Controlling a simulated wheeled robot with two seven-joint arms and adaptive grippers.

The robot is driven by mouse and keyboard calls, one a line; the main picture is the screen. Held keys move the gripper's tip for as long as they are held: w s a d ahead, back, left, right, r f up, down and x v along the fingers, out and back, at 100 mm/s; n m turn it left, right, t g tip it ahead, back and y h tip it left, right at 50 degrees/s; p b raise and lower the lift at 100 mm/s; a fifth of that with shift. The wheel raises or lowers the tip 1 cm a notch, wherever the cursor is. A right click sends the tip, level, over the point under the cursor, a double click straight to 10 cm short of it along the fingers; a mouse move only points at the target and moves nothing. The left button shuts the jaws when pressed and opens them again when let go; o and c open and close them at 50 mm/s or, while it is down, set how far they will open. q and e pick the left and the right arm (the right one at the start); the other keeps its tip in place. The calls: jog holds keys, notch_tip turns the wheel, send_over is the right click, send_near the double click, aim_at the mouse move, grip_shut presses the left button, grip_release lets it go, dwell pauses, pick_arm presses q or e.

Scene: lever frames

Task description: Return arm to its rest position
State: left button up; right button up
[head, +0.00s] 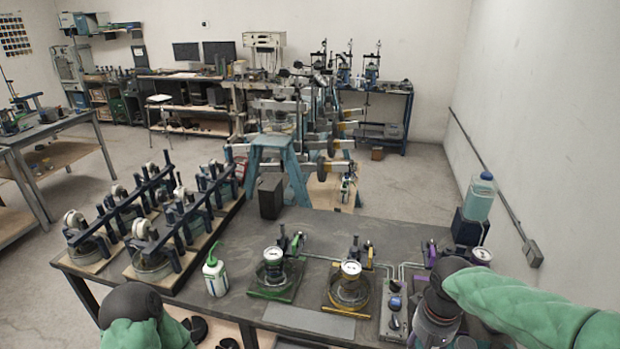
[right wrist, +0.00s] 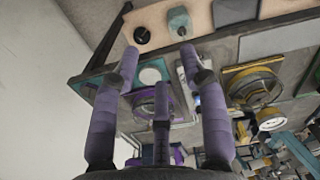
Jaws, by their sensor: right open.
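My right arm (head: 530,305), in a green sleeve, comes in from the right in the head view. It bends at a dark joint over the right end of the bench (head: 230,265). In the right wrist view my right gripper (right wrist: 159,70) has its purple fingers spread, with nothing held between them. Beyond the fingers lies a rig with a purple base (right wrist: 136,107); the gripper appears apart from it. My left arm (head: 140,332) shows at the bottom left as a green sleeve and dark joint. My left gripper is out of view.
Yellow-based (head: 349,292) and green-based (head: 272,277) gauge rigs stand left of my right arm. A bottle of blue-green liquid (head: 479,196) stands at the right end. A white bottle (head: 215,277) and several pulley rigs are further left. A wall (head: 560,150) borders the right side.

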jog(key=a+f+y, duration=0.1)
jog(key=a+f, duration=0.2)
jog(key=f, duration=0.4)
jog(key=a+f+y+b, duration=0.1)
jog(key=a+f, duration=0.2)
jog(key=f, duration=0.3)
jog(key=a+f+y, duration=0.1)
jog(key=a+f, duration=0.3)
jog(key=f, duration=0.3)
pick_arm(q)
jog(key=shift+w+f+b, duration=0.2)
jog(key=shift+f+b, duration=0.35)
jog(key=shift+f, duration=0.55)
pick_arm(e)
jog(key=s+a+f+m, duration=0.1)
jog(key=s+a+f, duration=0.1)
jog(key=s+f, duration=0.3)
jog(key=s+a+f+m+y, duration=0.1)
jog(key=s+a+f, duration=0.2)
jog(key=f, duration=0.8)
jog(key=shift+s, duration=1.25)
